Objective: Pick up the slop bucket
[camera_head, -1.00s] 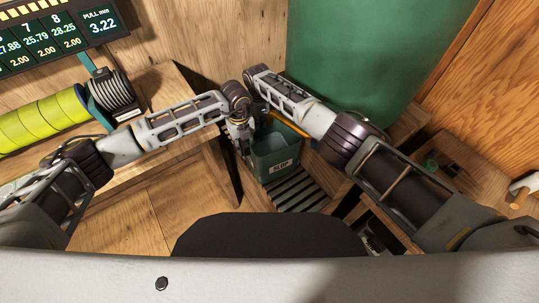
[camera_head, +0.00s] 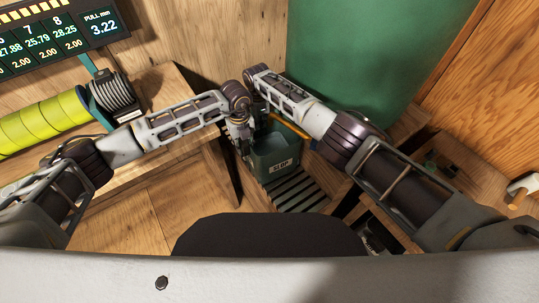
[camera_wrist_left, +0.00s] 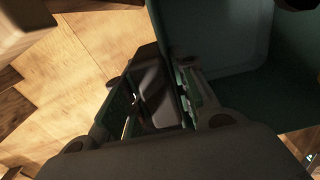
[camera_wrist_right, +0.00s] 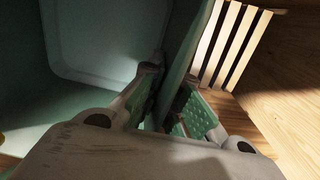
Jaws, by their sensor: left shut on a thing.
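The slop bucket (camera_head: 277,158) is a green bin with a SLOP label on its front. My left gripper (camera_head: 245,148) is at its left side. In the left wrist view, the bucket (camera_wrist_left: 215,35) lies to the right and my left gripper (camera_wrist_left: 165,80) is shut on its wall. In the right wrist view, the bucket's pale inside (camera_wrist_right: 105,40) fills the upper left. My right gripper (camera_wrist_right: 172,85) has its fingers on either side of the bucket wall; whether they press on it is unclear. In the head view my right gripper is mostly hidden behind its arm.
A dark slatted grate (camera_head: 300,190) lies in front of the bucket, on the floor. A wooden bench (camera_head: 165,95) is at left, with a yellow-green roll (camera_head: 45,122) and a spool (camera_head: 112,92). A large green container (camera_head: 350,60) stands behind. Wooden furniture (camera_head: 465,165) is at right.

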